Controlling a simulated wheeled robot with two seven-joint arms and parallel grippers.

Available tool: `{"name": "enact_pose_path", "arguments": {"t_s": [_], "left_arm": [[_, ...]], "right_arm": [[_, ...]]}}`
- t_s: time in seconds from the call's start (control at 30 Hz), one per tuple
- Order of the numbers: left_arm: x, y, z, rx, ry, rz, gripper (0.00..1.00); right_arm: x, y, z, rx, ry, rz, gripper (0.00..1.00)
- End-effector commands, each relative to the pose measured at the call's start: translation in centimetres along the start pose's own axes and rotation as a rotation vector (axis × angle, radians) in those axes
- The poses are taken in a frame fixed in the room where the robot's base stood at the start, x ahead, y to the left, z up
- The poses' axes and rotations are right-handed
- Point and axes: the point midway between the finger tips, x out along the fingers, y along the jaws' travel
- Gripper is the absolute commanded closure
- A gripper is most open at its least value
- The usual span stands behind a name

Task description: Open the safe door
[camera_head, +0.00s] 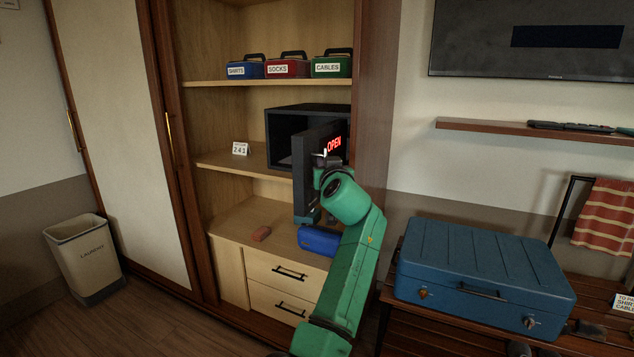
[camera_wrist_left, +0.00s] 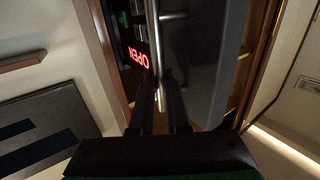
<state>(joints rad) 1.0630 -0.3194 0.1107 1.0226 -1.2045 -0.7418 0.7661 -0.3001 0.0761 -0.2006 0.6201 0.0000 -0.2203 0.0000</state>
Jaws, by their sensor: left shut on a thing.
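The dark safe (camera_head: 293,109) stands on the middle shelf of the wardrobe. Its door (camera_head: 301,185) is swung outward, and part of the dark interior shows to the left of it. The door's panel shows a red OPEN sign (camera_head: 334,145), which also appears upside down in the left wrist view (camera_wrist_left: 139,58). My left gripper (camera_wrist_left: 163,82) is shut on the metal bar handle (camera_wrist_left: 155,38) of the door. My right gripper is not in view.
Labelled boxes (camera_head: 288,68) sit on the upper shelf and a number card (camera_head: 240,149) left of the safe. A blue suitcase (camera_head: 480,265) is at right, a laundry bin (camera_head: 84,260) at left.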

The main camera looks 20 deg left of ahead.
Motion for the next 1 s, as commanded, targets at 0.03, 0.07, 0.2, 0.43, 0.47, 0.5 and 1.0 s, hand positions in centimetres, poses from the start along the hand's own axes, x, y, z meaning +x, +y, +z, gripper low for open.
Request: {"name": "enact_pose_path", "arguments": {"t_s": [0.03, 0.07, 0.2, 0.43, 0.47, 0.5, 1.0], "left_arm": [[0.1, 0.2, 0.0, 0.002, 0.004, -0.003, 1.0], [0.1, 0.2, -0.1, 0.002, 0.004, -0.007, 1.0], [0.2, 0.3, -0.2, 0.0, 0.004, -0.013, 1.0], [0.2, 0.3, -0.3, -0.001, 0.005, -0.013, 1.0], [0.2, 0.3, -0.3, -0.001, 0.005, -0.012, 1.0], [0.2, 0.3, -0.4, -0.001, 0.005, -0.012, 0.82], [0.2, 0.3, -1.1, -0.001, 0.004, -0.014, 0.56]], "right_arm": [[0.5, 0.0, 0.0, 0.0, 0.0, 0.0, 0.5], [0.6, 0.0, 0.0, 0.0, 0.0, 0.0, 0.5], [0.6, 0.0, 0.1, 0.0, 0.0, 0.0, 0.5], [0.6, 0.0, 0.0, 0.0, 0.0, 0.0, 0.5], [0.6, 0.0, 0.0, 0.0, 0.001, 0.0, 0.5], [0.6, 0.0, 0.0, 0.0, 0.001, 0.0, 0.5], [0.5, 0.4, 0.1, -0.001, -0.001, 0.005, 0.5]]}}
